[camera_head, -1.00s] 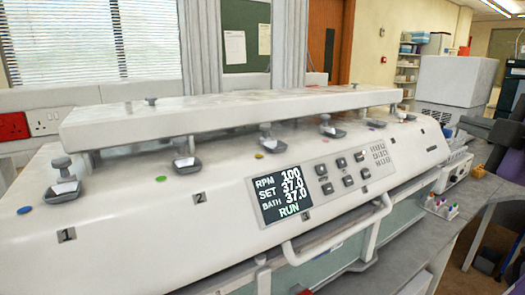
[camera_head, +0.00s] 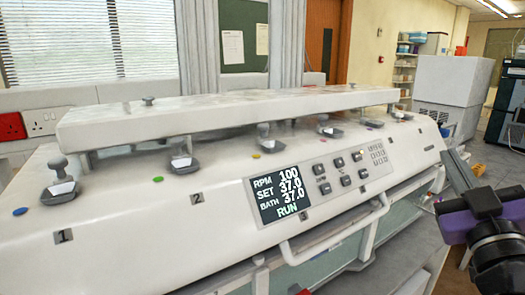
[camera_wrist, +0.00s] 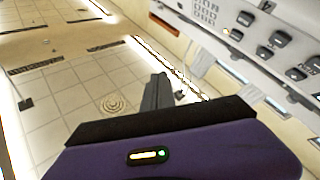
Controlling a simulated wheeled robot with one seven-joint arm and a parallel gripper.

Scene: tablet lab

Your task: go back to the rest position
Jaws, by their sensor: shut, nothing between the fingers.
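My gripper (camera_head: 459,172) is at the right side of the head view, beside the right end of the white dissolution-type bath machine (camera_head: 225,190). Its narrow grey fingers are together and empty, pointing up and to the left. Behind them are the purple and black parts of my wrist. In the wrist view my gripper (camera_wrist: 157,92) also shows shut, with nothing held, above the purple housing. The machine's panel (camera_wrist: 245,30) appears at the top right there, tilted. The machine's screen (camera_head: 281,195) reads RPM 100, SET 37.0, BATH 37.0, RUN.
A front handle bar (camera_head: 335,235) sticks out below the screen. A grey-white cabinet unit (camera_head: 452,90) stands behind on the right, with a dark instrument (camera_head: 505,100) beyond it. Pale tiles with a round vent (camera_wrist: 115,104) fill the left of the wrist view.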

